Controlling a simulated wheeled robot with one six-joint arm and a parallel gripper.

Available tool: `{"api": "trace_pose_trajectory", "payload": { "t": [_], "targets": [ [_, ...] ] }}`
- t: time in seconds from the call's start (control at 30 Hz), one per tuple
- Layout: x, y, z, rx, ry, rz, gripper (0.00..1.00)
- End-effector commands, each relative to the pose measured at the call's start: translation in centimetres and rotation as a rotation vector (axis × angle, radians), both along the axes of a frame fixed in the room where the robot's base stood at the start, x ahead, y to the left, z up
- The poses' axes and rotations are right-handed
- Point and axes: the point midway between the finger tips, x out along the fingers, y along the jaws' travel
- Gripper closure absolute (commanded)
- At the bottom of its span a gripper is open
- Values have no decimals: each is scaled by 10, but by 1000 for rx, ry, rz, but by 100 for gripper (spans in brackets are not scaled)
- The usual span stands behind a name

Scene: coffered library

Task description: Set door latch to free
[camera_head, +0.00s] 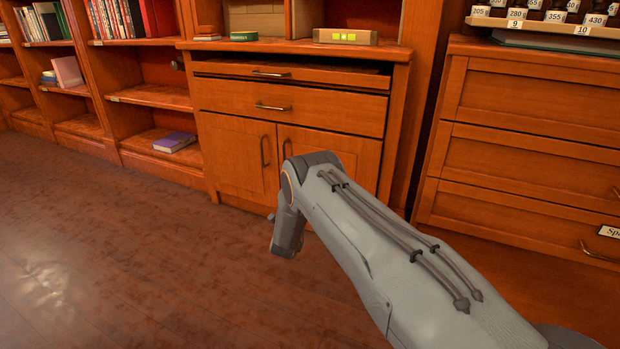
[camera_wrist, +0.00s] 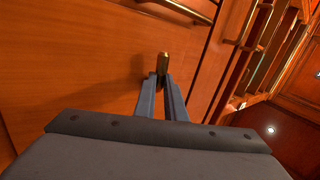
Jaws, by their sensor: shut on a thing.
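In the wrist view, my gripper (camera_wrist: 163,80) is shut on a small brass piece (camera_wrist: 163,62) in front of an orange wooden panel (camera_wrist: 80,60). The piece looks like a latch knob. Where it joins the wood, and whether it is set to free, I cannot tell. In the head view, the cabinet's left door (camera_head: 235,150) and right door (camera_head: 350,155) look shut. My arm covers the lower part of the right door, and my gripper's fingers are hidden there.
A wide drawer (camera_head: 330,110) with a brass pull sits above the doors. Open bookshelves (camera_head: 150,95) stand to the left, and a chest of drawers (camera_head: 530,150) to the right. The wooden floor (camera_head: 110,250) at the left is clear.

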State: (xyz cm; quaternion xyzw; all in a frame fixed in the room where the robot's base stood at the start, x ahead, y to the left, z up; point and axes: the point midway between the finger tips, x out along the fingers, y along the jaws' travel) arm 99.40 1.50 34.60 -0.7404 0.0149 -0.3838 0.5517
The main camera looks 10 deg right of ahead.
Motion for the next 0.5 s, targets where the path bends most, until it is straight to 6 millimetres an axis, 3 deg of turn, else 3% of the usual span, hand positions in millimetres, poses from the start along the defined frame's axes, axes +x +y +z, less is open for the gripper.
{"api": "trace_pose_trajectory", "payload": {
  "t": [0.5],
  "targets": [
    [1,3,4,50,-41,3,100]
  ]
}}
